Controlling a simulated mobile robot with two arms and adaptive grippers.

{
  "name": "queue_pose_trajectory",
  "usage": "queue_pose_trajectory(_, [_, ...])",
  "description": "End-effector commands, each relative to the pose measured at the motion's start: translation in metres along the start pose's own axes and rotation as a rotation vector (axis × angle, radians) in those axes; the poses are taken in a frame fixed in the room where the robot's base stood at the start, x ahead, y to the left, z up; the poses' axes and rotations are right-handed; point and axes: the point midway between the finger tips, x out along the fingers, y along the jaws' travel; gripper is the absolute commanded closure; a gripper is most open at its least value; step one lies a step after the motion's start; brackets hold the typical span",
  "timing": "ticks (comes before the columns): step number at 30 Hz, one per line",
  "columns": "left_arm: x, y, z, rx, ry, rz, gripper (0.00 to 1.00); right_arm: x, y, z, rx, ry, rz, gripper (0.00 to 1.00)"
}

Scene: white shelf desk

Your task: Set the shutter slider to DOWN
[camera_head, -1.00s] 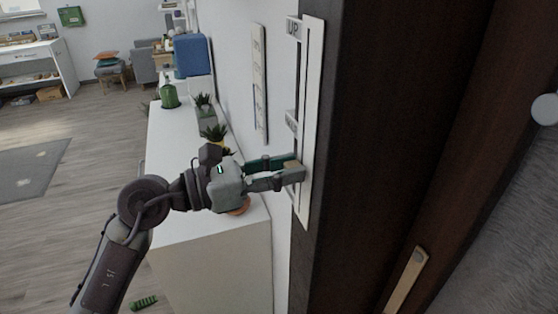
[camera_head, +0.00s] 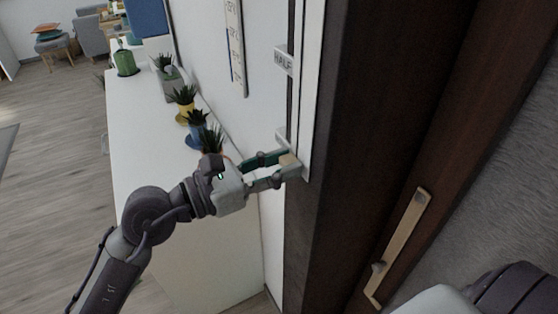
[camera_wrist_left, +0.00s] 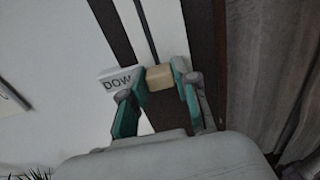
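The shutter slider's white plate (camera_head: 311,80) runs up the wall edge beside the dark wood. A HALF label (camera_head: 284,61) sits well above the knob. The tan slider knob (camera_head: 288,160) is near the plate's lower end; it also shows in the left wrist view (camera_wrist_left: 159,77). A partly covered label reading "DOW" (camera_wrist_left: 115,80) is just left of the knob there. My left gripper (camera_head: 284,166) has its fingertips on both sides of the knob, apparently touching it. My right gripper is not in view.
A white cabinet (camera_head: 135,150) with potted plants (camera_head: 184,98) and a green bottle (camera_head: 125,62) stands left of the plate. A dark wood panel with a brass handle (camera_head: 398,245) is to the right. Open floor lies at the far left.

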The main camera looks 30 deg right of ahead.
Motion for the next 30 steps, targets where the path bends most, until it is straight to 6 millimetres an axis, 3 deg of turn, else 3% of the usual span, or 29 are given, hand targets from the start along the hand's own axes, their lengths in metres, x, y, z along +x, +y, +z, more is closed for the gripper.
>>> queue_pose_trajectory(1, [0.000, -0.001, -0.006, -0.005, 0.012, -0.002, 0.62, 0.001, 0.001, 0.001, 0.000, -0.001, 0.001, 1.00])
queue_pose_trajectory(4, [0.000, 0.000, -0.005, -0.004, 0.008, -0.002, 0.46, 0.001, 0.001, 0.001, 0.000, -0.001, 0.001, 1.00])
queue_pose_trajectory(16, [-0.007, 0.000, -0.002, -0.003, 0.003, 0.000, 0.46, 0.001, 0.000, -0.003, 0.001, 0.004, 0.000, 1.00])
queue_pose_trajectory(30, [-0.097, 0.000, -0.004, -0.003, 0.008, 0.001, 0.46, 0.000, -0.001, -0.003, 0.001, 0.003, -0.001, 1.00])
